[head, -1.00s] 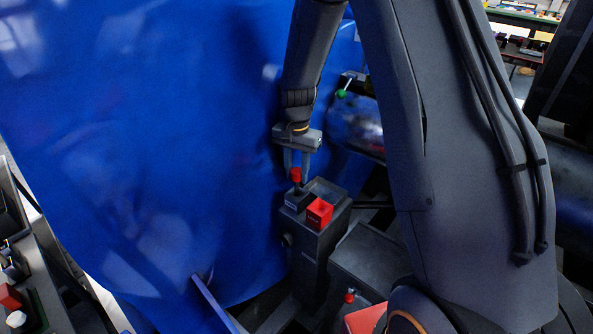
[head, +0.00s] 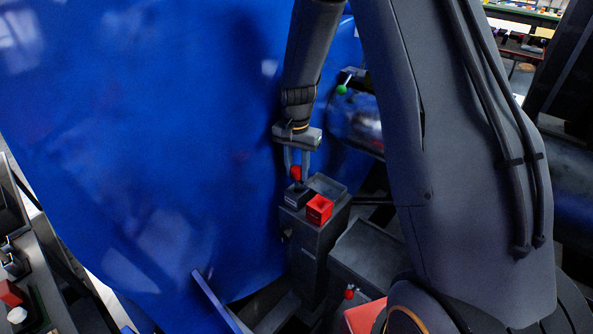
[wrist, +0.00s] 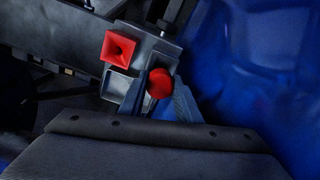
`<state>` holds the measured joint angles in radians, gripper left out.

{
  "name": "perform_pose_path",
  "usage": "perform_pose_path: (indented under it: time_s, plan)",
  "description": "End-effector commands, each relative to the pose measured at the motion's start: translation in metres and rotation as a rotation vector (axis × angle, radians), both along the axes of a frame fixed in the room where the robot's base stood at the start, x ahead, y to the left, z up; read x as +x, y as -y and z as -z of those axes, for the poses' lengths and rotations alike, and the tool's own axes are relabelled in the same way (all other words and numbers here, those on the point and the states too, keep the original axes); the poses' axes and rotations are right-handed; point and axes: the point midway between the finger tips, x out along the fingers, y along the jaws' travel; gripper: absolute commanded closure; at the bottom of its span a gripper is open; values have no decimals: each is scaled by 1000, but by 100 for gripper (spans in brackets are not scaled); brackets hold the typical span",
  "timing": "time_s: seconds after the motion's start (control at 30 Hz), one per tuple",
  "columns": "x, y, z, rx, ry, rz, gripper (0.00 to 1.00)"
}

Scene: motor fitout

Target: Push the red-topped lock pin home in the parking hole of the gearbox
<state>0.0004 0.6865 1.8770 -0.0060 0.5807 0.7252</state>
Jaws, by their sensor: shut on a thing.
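The lock pin's red top (head: 296,173) is between the fingers of my gripper (head: 297,170), which is shut on it. In the wrist view the round red top (wrist: 160,83) sits between the two grey fingers (wrist: 158,98). The pin's dark lower part is just above or in a small black labelled block (head: 296,198) on top of a tall dark grey housing (head: 310,245), which looks like the gearbox. The parking hole and the pin's tip are hidden, so I cannot tell how deep the pin sits.
A red square socket (head: 319,208) stands right beside the block, and an open grey tray (head: 328,186) lies behind it. A red-knobbed lever (head: 350,293) is lower right. A large blue panel (head: 150,150) stands close on the left. A green knob (head: 342,89) is behind.

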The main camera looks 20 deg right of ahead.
Motion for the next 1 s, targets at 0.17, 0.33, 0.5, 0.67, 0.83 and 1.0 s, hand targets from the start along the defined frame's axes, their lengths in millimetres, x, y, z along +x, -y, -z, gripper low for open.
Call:
perform_pose_path:
  time_s: [0.17,0.33,0.5,0.67,0.83,1.0]
  plan:
    - [0,0,-8,0,1,0,96]
    - [0,0,-14,0,1,-1,96]
    - [0,-1,-21,0,1,-1,96]
    - [0,-1,-25,0,1,-1,96]
    - [0,0,-25,-1,1,-1,96]
    - [0,0,-25,0,0,0,96]
